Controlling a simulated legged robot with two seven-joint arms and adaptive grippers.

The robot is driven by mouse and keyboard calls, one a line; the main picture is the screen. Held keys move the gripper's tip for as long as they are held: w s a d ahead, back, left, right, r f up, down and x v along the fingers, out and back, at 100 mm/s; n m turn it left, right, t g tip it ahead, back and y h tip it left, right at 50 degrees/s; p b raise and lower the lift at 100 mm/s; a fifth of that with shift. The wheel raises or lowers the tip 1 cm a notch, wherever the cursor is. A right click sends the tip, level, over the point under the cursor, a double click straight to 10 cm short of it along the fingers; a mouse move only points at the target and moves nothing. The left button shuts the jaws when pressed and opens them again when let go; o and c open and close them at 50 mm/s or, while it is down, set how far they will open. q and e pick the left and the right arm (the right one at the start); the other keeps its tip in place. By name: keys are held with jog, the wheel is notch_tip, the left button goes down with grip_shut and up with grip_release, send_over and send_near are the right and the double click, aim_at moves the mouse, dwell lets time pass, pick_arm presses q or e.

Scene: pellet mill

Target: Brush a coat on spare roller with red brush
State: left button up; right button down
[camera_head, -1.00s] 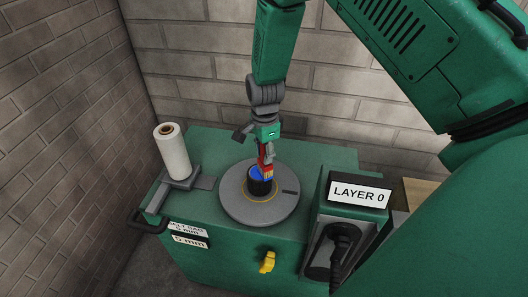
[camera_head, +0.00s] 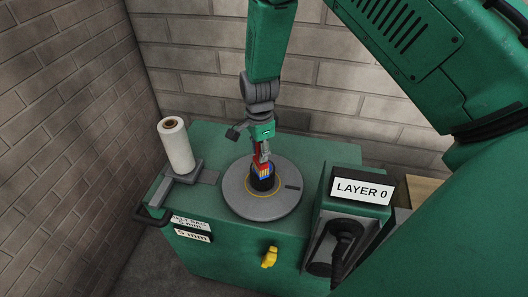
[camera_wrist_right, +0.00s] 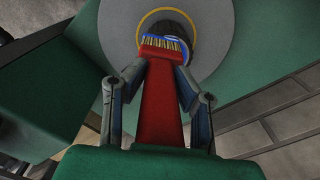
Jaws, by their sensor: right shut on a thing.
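The red brush (camera_wrist_right: 160,105) is held between the fingers of my right gripper (camera_wrist_right: 160,72) in the wrist view, its pale bristles pointing away from the palm. In the head view my right gripper (camera_head: 262,158) points down with the brush over a short dark upright cylinder (camera_head: 262,184), seemingly the spare roller. Blue shows on the roller beside the bristles; the brush hides part of its top. The bristles look at or just over the roller; contact cannot be told. The roller stands on a round grey turntable (camera_head: 238,200) inside a yellow ring. My left gripper is not in view.
A white film roll (camera_head: 175,145) stands on a bracket at the left of the green machine (camera_head: 215,245). A box with a "LAYER 0" sign (camera_head: 362,189) and a dark lever stands right of the turntable. A yellow knob (camera_head: 269,257) is in front. Brick walls close the back and left.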

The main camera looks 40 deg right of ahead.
jog(key=shift+w+a, duration=0.6)
jog(key=shift+w, duration=0.25)
notch_tip(320, 180, up, 7)
dwell(0.7)
dwell(0.6)
